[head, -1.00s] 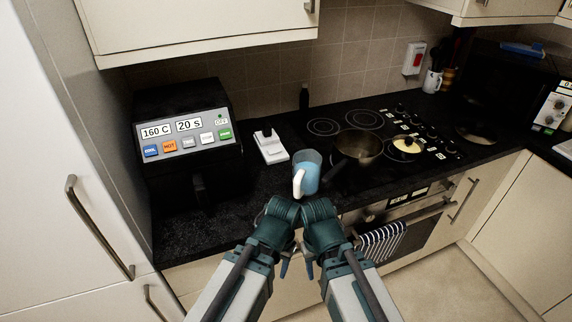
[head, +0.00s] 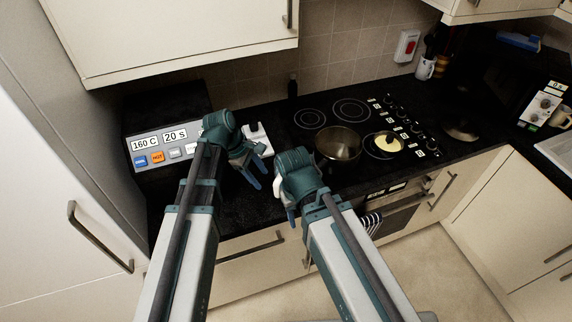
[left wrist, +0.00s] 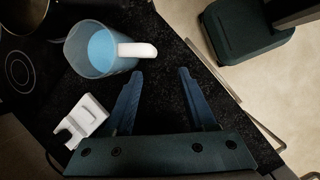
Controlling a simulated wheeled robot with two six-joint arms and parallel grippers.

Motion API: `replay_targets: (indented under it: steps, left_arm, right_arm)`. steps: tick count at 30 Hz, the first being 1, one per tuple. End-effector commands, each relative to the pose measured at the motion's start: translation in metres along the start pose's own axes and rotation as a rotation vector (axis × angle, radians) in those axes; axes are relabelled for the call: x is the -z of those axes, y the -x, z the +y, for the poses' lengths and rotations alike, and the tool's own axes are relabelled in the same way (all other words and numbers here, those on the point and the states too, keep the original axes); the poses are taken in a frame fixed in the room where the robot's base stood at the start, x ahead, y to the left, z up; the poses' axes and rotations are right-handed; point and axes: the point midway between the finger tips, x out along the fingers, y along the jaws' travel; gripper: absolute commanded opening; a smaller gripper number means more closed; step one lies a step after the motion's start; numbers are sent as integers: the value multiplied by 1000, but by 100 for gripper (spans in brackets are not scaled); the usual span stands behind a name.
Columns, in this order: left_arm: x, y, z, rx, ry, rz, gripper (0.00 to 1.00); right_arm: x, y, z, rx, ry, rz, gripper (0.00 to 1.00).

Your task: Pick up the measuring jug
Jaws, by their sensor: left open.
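The measuring jug (left wrist: 88,52) is see-through with blue inside and a white handle (left wrist: 137,50). It stands upright on the black counter in the left wrist view. In the head view my right gripper hides most of it; only a bit of white handle (head: 277,187) shows. My left gripper (head: 256,177) is open and empty, left of the jug. In the left wrist view its two fingers (left wrist: 160,76) are spread apart, close to the handle, with nothing between them. My right gripper (head: 291,212) is in front of the jug in the head view; its jaw opening is unclear.
A white device (head: 258,139) stands on the counter behind my left gripper. An air-fryer-like appliance with buttons (head: 150,143) is at left. A pan (head: 338,146) and a smaller pan (head: 385,143) sit on the hob to the right. An upper cupboard (head: 180,35) hangs above.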

Motion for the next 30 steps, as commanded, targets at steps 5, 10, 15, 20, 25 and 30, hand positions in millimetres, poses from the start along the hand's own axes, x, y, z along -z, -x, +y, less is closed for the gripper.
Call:
replay_targets:
  steps: [5,10,15,20,25,30]
  left_arm:
    - [2,12,9,-18,95,-24,56]
    - [2,7,9,-18,97,-25,56]
    - [3,-9,8,-17,95,-24,56]
    - [3,-34,9,-17,93,-24,56]
    - [3,-60,9,-17,93,-24,56]
    - [1,-76,10,-18,93,-23,56]
  right_arm:
    - [0,9,1,0,0,0,50]
    - [0,4,0,0,0,0,50]
    - [1,-11,-1,0,3,0,50]
    - [2,-34,-3,-1,6,0,50]
    - [3,-58,-5,-1,6,0,50]
    - [4,-72,-7,-1,6,0,50]
